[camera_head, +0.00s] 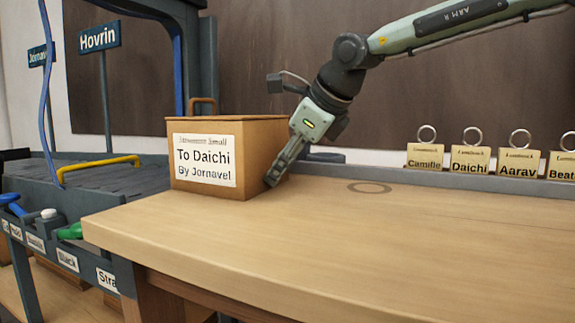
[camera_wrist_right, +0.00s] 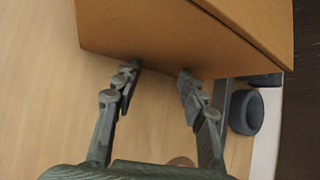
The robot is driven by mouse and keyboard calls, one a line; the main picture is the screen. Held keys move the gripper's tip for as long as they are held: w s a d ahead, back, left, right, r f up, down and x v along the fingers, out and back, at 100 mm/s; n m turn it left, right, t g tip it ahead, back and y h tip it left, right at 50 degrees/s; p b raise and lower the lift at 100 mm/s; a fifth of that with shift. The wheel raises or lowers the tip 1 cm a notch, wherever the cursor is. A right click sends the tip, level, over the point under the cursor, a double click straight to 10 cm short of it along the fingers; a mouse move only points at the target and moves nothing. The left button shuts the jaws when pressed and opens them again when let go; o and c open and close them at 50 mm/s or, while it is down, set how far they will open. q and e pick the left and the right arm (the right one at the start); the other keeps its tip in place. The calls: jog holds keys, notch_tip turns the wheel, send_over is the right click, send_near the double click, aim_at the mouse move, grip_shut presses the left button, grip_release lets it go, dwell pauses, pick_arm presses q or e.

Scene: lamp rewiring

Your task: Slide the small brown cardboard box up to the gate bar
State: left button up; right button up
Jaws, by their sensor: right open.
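The small brown cardboard box (camera_head: 270,150) stands upright at the left part of the wooden table, with a handle on its lid. Its white label reads "To Daichi, By Jornavel". My right gripper (camera_head: 272,182) is at the box's right side, pointing down close to the tabletop. In the right wrist view, the two open fingers (camera_wrist_right: 158,72) are apart and empty, with their tips at the lower edge of the box (camera_wrist_right: 165,35); I cannot tell if they touch it. A yellow bar (camera_head: 98,165) lies left of the table, over a dark slatted surface; I cannot tell whether it is the gate bar. My left gripper is not in view.
The wooden table (camera_head: 330,240) is clear to the right of the box, with a ring mark on it. Several name tags with rings, such as Daichi (camera_head: 470,160), stand along the back ledge. A sign reading Hovrin (camera_head: 100,37) stands at the left.

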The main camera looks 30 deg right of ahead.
jog(key=w+a, duration=0.3)
jog(key=w, duration=0.1)
jog(key=shift+w+a, duration=0.35)
